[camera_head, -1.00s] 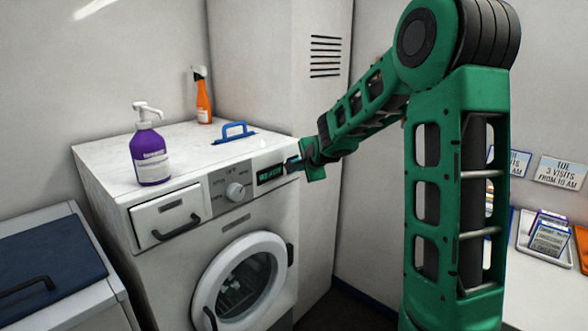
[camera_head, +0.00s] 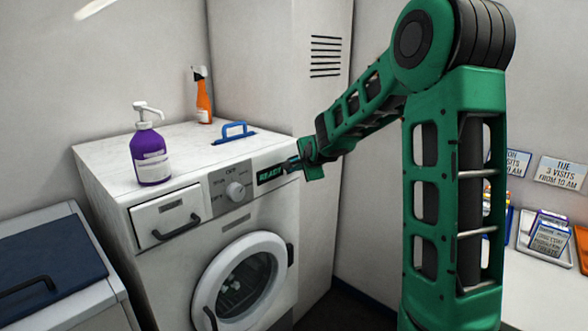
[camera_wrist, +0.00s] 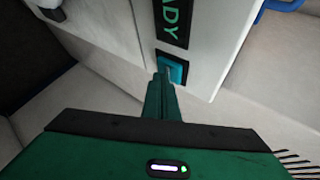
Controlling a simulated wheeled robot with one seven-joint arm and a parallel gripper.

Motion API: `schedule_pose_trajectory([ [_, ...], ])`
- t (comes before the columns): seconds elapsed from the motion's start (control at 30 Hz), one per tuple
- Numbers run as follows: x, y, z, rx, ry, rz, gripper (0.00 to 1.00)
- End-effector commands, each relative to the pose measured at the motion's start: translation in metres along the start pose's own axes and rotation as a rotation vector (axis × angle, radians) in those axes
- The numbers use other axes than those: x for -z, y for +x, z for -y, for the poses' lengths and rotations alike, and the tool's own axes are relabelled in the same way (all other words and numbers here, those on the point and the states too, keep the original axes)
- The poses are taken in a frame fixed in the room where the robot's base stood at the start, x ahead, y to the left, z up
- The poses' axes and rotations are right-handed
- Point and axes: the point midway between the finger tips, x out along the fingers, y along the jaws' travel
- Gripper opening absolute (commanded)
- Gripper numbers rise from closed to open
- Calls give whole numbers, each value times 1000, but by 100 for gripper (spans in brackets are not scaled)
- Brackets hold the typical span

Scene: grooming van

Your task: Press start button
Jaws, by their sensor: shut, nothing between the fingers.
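The washing machine (camera_head: 165,250) stands against the wall with its round door shut. Its dark display (camera_head: 269,173) reads READY in teal letters, and the end of that word shows in the wrist view (camera_wrist: 172,20). The start button is a teal square (camera_wrist: 176,66) in a dark frame just beside the display. My gripper (camera_wrist: 167,74) is shut and empty, its fingertips at the button's near edge, touching or nearly so; I cannot tell which. In the head view my gripper (camera_head: 291,165) is at the panel's right end and hides the button.
A purple pump bottle (camera_head: 151,157), an orange spray bottle (camera_head: 203,98) and a blue handle (camera_head: 234,131) are on the machine's top. A dial (camera_head: 235,191) and a drawer (camera_head: 166,216) are left of the display. A tall vented cabinet (camera_head: 268,65) stands behind.

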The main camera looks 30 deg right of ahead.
Motion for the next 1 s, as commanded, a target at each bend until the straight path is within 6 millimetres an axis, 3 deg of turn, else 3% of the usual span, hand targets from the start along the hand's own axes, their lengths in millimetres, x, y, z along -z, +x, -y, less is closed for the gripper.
schedule_pose_trajectory([
  [0.67,-2,2,2,1,0,1,0],
  [1.0,6,-9,-6,1,0,0,0],
])
